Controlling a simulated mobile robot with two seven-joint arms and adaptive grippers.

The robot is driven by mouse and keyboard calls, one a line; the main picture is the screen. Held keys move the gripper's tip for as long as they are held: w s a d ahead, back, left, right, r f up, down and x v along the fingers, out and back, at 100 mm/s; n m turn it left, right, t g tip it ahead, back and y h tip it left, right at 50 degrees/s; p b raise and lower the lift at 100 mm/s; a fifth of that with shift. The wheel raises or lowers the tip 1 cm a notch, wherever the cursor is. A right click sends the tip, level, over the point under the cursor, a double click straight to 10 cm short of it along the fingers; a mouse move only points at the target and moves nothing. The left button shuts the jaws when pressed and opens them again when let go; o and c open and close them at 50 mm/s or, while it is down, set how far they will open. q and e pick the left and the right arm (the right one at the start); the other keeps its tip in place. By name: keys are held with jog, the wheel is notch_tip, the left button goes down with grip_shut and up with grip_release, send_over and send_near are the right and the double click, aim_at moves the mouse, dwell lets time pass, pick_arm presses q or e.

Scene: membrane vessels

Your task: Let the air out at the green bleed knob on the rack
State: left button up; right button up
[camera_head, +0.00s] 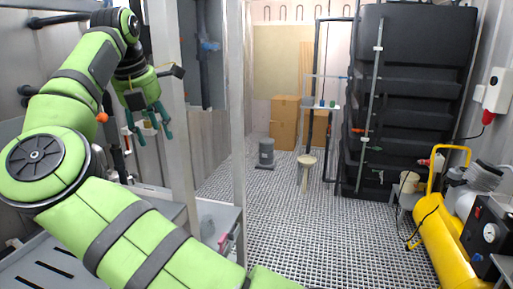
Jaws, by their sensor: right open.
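My right arm, green with dark bands, crosses the left of the head view. Its gripper (148,133) hangs fingers down with teal fingertips spread, open and empty, in front of the rack's pale upright post (170,60). I cannot make out a green bleed knob on the rack; my arm and gripper cover part of that area. Small red and white fittings (127,142) show just left of the fingers. An orange knob (102,118) shows beside my arm. I cannot tell whether the fingers touch anything. My left gripper is not in view.
A black tank (415,80) with a clear sight tube and a small green fitting (375,149) stands at the right. A yellow compressor (435,235) is at the lower right. The grated floor (300,230) is clear in the middle.

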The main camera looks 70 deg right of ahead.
jog(key=s+d+f+m+y, duration=0.1)
jog(key=s+d+f+m, duration=0.1)
jog(key=s+d, duration=0.5)
jog(key=s+d+f+m+g+y, duration=0.1)
jog(key=s+d+f+m, duration=0.2)
jog(key=s+d+f, duration=0.2)
jog(key=s+d, duration=0.3)
jog(key=s, duration=0.1)
jog(key=shift+s, duration=0.3)
jog(key=shift+d+f, duration=0.1)
